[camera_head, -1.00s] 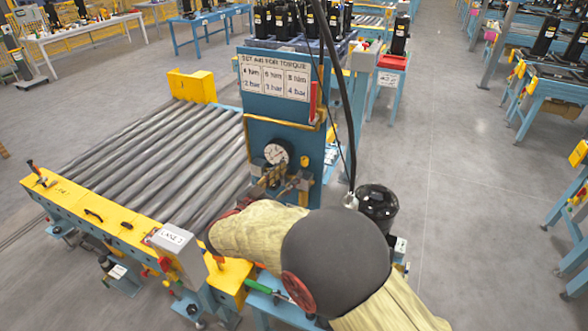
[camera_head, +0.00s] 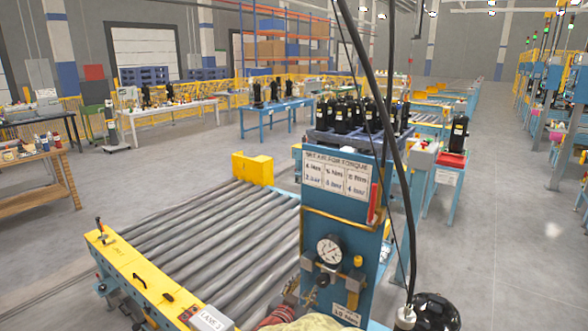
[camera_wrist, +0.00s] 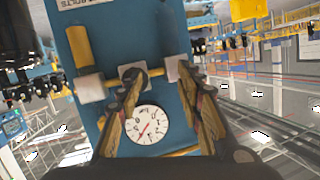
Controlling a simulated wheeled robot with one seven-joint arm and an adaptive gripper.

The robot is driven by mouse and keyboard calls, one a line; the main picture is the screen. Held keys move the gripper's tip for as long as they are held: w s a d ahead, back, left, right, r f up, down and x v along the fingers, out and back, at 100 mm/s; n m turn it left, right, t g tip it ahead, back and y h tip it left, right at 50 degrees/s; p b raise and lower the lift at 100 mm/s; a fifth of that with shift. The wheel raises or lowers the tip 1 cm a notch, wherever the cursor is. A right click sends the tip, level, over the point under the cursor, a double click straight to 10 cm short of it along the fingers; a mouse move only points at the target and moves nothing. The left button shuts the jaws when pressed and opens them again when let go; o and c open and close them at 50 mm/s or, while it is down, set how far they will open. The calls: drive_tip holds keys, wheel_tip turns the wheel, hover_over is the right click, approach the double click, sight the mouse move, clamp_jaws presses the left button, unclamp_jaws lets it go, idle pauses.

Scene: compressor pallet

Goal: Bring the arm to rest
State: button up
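My gripper (camera_wrist: 158,82) shows in the wrist view with its two fingers apart and nothing held between them. The round white pressure gauge (camera_wrist: 147,125) on the blue panel (camera_wrist: 105,38) shows between the fingers; I cannot tell the exact distance. In the head view the gauge (camera_head: 330,250) sits on the upright blue panel (camera_head: 340,218) below a torque chart (camera_head: 337,178).
A roller conveyor (camera_head: 215,240) with yellow end blocks lies left of the panel. A black hose (camera_head: 372,110) hangs in front of it. A black cylinder (camera_head: 436,312) stands at the lower right. Open grey floor (camera_head: 490,240) extends to the right.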

drive_tip(key=s+a+f+n+g+y, duration=0.1)
drive_tip(key=s+a+n+g+y, duration=0.45)
drive_tip(key=s+a+y, duration=0.45)
drive_tip(key=s+d+r+n+g, duration=0.1)
drive_tip(key=s+d+g, duration=0.1)
drive_tip(key=s, duration=0.5)
drive_tip(key=s+d+r+n+g, duration=0.1)
drive_tip(key=s+d+r+g, duration=0.15)
drive_tip(key=s, duration=0.35)
drive_tip(key=s+d+r+h, duration=0.1)
drive_tip(key=s+d+r, duration=0.2)
drive_tip(key=s+d, duration=0.2)
drive_tip(key=s+d+r+t+h, duration=0.1)
drive_tip(key=s+d+r+h, duration=0.1)
drive_tip(key=s+d, duration=0.4)
drive_tip(key=s+d+r+m+h, duration=0.1)
drive_tip(key=s+d+r, duration=0.3)
drive_tip(key=d, duration=0.6)
drive_tip(key=shift+s+r+t, duration=0.4)
drive_tip(key=shift+s, duration=0.3)
drive_tip(key=shift+o, duration=0.5)
drive_tip(key=shift+a, duration=0.15)
